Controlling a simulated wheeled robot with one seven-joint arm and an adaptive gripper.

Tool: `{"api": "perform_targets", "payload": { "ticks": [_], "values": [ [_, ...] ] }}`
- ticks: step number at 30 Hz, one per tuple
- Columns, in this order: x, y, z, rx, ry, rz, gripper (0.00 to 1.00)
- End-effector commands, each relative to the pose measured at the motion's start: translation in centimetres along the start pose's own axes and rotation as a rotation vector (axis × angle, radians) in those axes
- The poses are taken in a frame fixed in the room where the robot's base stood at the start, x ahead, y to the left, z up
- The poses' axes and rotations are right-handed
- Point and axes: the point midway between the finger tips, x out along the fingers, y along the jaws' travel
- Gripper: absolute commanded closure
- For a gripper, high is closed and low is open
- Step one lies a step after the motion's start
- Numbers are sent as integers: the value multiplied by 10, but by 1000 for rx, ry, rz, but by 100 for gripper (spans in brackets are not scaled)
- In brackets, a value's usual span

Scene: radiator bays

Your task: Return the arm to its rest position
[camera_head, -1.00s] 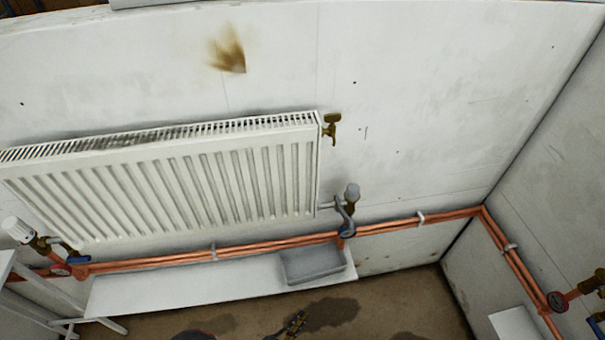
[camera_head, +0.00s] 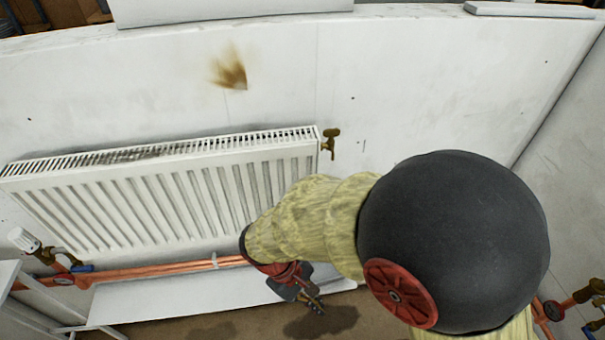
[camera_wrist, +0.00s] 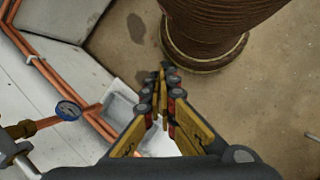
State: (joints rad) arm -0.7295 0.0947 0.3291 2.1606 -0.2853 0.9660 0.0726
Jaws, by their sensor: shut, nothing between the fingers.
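My arm, in a pale yellow cover with a dark round joint, fills the right half of the head view. It hides the radiator's lower right corner and part of the wall.
Copper pipes (camera_head: 165,270) run low along the wall. A brass valve (camera_head: 330,139) is at the radiator's upper right. Open floor (camera_wrist: 280,90) lies to the right.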

Motion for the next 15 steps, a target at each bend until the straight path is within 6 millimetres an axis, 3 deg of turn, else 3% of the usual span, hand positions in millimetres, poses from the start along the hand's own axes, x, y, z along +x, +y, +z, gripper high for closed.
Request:
{"api": "perform_targets", "payload": {
  "ticks": [1,6,15],
  "values": [
    [-16,8,10,50,50,-37,100],
    [-59,30,43,210,210,-142,100],
    [-123,72,112,541,490,-238,100]
  ]
}}
